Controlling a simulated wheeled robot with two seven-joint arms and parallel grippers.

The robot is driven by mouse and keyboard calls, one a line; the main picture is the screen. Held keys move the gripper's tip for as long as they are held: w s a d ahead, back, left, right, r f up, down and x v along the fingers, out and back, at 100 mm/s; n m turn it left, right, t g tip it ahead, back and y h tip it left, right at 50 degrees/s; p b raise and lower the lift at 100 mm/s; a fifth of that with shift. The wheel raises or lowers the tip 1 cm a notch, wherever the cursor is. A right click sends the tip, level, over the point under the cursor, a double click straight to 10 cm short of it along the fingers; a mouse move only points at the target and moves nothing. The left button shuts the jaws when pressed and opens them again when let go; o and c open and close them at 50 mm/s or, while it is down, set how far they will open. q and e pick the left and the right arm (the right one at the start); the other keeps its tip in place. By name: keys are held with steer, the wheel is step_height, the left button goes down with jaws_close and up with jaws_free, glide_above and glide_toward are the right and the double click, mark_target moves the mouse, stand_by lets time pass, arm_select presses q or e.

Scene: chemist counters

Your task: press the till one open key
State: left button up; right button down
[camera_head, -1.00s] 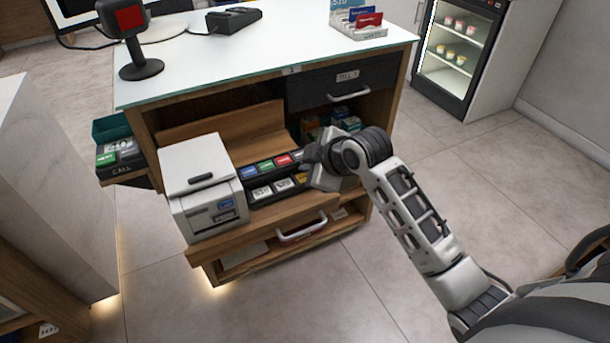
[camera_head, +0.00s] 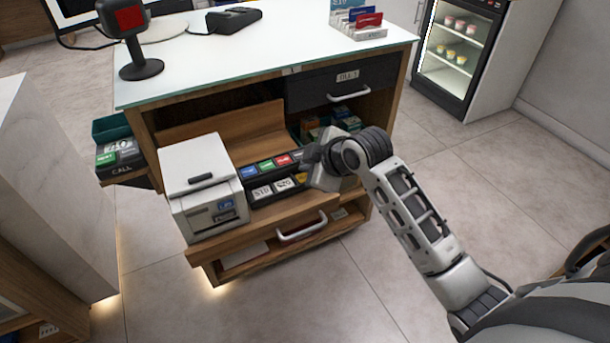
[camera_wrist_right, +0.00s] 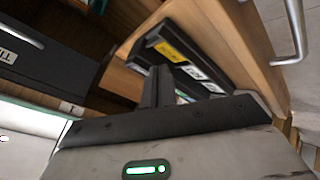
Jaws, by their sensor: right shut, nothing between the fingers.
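The till one drawer (camera_head: 345,80) is dark, with a "TILL 1" label and a light handle, and it looks shut. Below it a black key panel (camera_head: 250,174) on the wooden shelf carries coloured keys and white number keys. A yellow key (camera_head: 302,178) is partly seen beside my right gripper (camera_head: 311,158); the gripper hides the panel's right end. I cannot make out an open key by its lettering. In the right wrist view the yellow key (camera_wrist_right: 169,51) shows on the panel, and the shut, empty fingers (camera_wrist_right: 159,82) stand in front of it. Whether they touch it cannot be told.
A white printer (camera_head: 205,190) stands left of the panel. A pull-out with a light handle (camera_head: 302,228) is below. The glass counter top (camera_head: 270,60) overhangs the shelf and bears a card holder (camera_head: 360,30). Small boxes (camera_head: 345,120) sit behind the gripper.

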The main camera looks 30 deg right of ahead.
steer(key=shift+f, duration=0.45)
steer(key=shift+f, duration=0.4)
stand_by(0.8)
steer(key=shift+r, duration=3.35)
